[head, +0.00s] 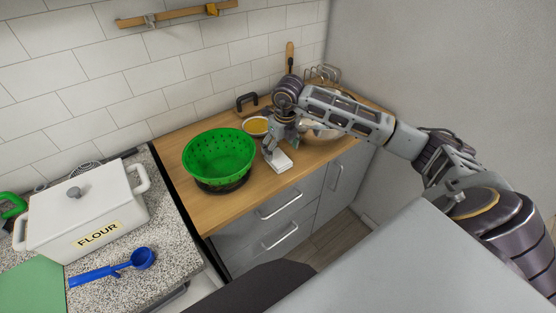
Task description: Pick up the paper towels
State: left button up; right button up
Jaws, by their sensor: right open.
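A small white block-like item (281,164), which may be the paper towels, lies near the front edge of the wooden counter (262,197). My right gripper (274,151) points down just above or at this item. It is open, and I cannot tell whether its fingers touch the item. The fingers hide part of the item's back. My left gripper is out of view.
A green colander (219,154) stands left of the item. A small bowl (256,127) and a larger bowl (320,132) are behind the gripper. A flour box (88,212) and blue scoop (142,258) are on the speckled counter (173,222).

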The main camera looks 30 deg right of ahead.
aim_at(278, 157)
jog(key=shift+w+f, duration=0.1)
jog(key=shift+f, duration=0.05)
jog(key=shift+w+f+p, duration=0.15)
jog(key=shift+f+p, duration=0.15)
jog(key=shift+f, duration=0.35)
jog(key=f, duration=0.2)
jog(key=shift+w+f+p, duration=0.3)
jog(key=shift+w+f, duration=0.05)
jog(key=shift+f, duration=0.25)
jog(key=shift+w+f, duration=0.1)
jog(key=shift+f, duration=0.05)
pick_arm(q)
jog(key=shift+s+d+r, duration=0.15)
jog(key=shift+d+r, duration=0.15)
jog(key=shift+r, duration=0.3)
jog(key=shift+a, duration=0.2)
